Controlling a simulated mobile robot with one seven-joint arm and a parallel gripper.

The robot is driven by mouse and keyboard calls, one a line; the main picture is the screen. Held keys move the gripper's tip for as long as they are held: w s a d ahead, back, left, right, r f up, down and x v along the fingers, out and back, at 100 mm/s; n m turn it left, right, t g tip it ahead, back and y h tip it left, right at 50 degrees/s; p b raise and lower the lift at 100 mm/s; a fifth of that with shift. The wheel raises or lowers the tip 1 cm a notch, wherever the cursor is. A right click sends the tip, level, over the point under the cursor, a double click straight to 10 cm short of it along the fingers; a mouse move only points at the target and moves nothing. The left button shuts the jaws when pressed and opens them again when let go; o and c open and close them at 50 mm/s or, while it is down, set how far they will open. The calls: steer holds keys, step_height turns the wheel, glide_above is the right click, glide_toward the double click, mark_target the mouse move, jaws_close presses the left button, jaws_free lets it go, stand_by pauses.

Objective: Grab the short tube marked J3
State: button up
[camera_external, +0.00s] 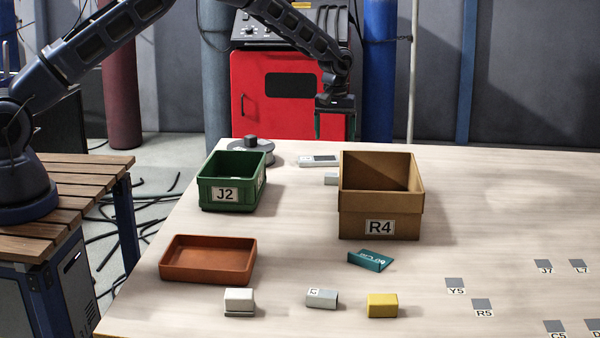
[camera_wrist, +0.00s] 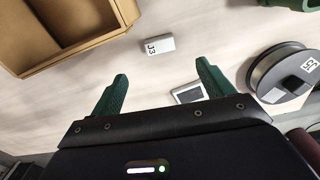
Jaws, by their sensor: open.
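The short tube marked J3 (camera_wrist: 160,45) is a small light grey piece lying on the table, label up, in the wrist view. In the outside view a small grey piece (camera_external: 331,179) shows at the left of the brown R4 box, partly hidden by it; its label cannot be read there. My gripper (camera_external: 335,128) is open and empty, raised above the far side of the table. In the wrist view its green fingers (camera_wrist: 162,72) are spread apart, and the J3 tube appears ahead, between their lines and not touched.
The tall brown R4 box (camera_external: 380,224) stands close beside the tube. A grey device with a screen (camera_external: 319,160) and a grey spool (camera_external: 250,157) lie nearby. A green J2 bin (camera_external: 231,194), an orange tray (camera_external: 207,275) and several small blocks stand nearer. The table's right side is mostly clear.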

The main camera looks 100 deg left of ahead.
step_height(320, 180, down, 2)
steer(key=a, duration=0.1)
glide_above(335, 174)
steer(key=f, duration=0.5)
steer(key=shift+s+a, duration=0.15)
steer(key=shift+s, duration=0.05)
steer(key=shift+w+d+f, duration=0.1)
steer(key=shift+f, duration=1.25)
steer(key=shift+w+d+f, duration=0.1)
steer(key=shift+f, duration=1.25)
steer(key=c, duration=1.1)
